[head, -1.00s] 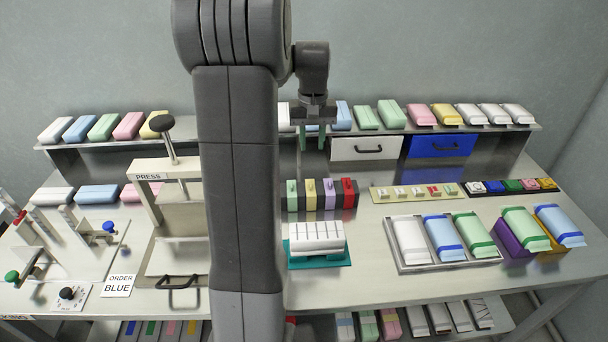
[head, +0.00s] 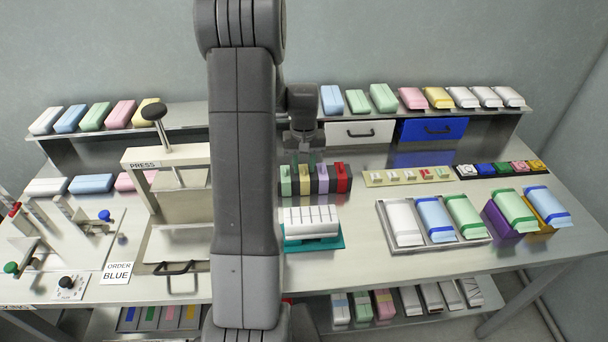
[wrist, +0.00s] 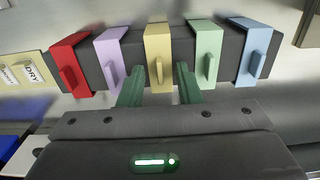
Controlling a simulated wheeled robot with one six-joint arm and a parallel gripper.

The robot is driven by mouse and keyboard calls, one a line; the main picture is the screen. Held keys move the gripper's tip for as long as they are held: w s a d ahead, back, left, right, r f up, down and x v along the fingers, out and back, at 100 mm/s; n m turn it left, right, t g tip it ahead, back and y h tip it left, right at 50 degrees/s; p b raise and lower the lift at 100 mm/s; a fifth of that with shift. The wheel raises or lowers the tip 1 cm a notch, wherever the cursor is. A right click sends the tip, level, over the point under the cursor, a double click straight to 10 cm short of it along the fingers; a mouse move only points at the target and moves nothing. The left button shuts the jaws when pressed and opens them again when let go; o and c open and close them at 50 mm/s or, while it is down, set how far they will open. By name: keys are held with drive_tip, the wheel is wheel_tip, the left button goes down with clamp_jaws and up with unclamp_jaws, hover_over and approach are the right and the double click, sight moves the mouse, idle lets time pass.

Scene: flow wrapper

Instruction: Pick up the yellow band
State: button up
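The yellow band (wrist: 158,50) hangs over a dark bar in the middle of a row of bands, with a small tab on its front. In the head view the yellow band (head: 304,180) is partly visible behind my arm's end. My gripper (wrist: 159,80) points at the row, its two green fingers apart. One finger is on each side of the yellow band's tab, close to it, and nothing is held. Whether the fingers touch the band cannot be told.
A red band (wrist: 73,62) and a lilac band (wrist: 113,55) hang to the left in the wrist view; a green band (wrist: 205,52) and a blue band (wrist: 254,52) hang to the right. A white ribbed block (head: 311,221) stands in front of the row. A press (head: 170,180) stands to the left.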

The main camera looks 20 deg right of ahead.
drive_tip(key=shift+f, duration=0.2)
clamp_jaws()
